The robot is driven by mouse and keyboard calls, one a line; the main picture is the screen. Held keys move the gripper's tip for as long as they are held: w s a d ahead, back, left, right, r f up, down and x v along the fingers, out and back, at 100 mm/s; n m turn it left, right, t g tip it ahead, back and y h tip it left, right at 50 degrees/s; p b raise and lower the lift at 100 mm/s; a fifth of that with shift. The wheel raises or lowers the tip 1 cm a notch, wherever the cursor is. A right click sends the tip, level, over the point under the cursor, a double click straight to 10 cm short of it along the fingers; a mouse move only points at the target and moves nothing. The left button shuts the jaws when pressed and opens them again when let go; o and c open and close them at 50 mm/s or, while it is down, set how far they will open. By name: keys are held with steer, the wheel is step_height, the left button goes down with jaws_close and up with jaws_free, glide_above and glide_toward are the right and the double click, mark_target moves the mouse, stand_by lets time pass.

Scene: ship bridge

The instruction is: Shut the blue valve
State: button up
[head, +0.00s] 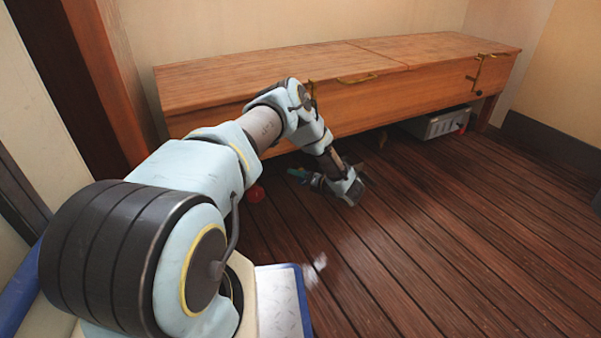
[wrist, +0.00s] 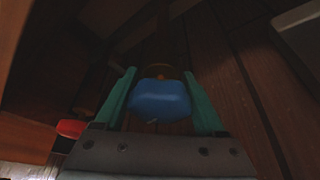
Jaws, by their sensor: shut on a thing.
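The blue valve handle (wrist: 160,98) shows in the wrist view as a rounded blue piece, with an orange-brown part just beyond it. My gripper (wrist: 159,74) has its two green fingers on either side of the handle and is shut on it. In the head view my gripper (head: 298,174) is low, near the floor at the front of the wooden bench. The valve cannot be made out in the head view. How far the handle is turned cannot be told.
The long wooden bench (head: 420,85) overhangs a dark gap. A red round thing (head: 255,193) is low to the left of my gripper; a red piece also shows in the wrist view (wrist: 70,128). A grey box (head: 437,124) sits under the bench. The plank floor (head: 450,220) is clear at right.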

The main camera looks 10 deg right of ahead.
steer(key=m+y, duration=0.2)
steer(key=m, duration=0.2)
steer(key=shift+s, duration=0.1)
steer(key=m+y+b, duration=0.1)
steer(key=m, duration=0.1)
steer(key=m+t+y, duration=0.1)
steer(key=m, duration=0.2)
steer(key=shift+r+t+b, duration=0.1)
steer(key=shift+t+b, duration=0.2)
steer(key=shift+b, duration=0.05)
steer(key=m+t, duration=0.1)
steer(key=m, duration=0.2)
steer(key=m+t+b, duration=0.1)
steer(key=m, duration=0.2)
steer(key=shift+r, duration=0.15)
steer(key=m+t, duration=0.1)
steer(key=m, duration=0.2)
steer(key=m+t+h+b, duration=0.1)
steer(key=m, duration=0.2)
steer(key=shift+r+t, duration=0.15)
steer(key=shift+t, duration=0.25)
steer(key=shift+m, duration=0.4)
steer(key=o, duration=1.3)
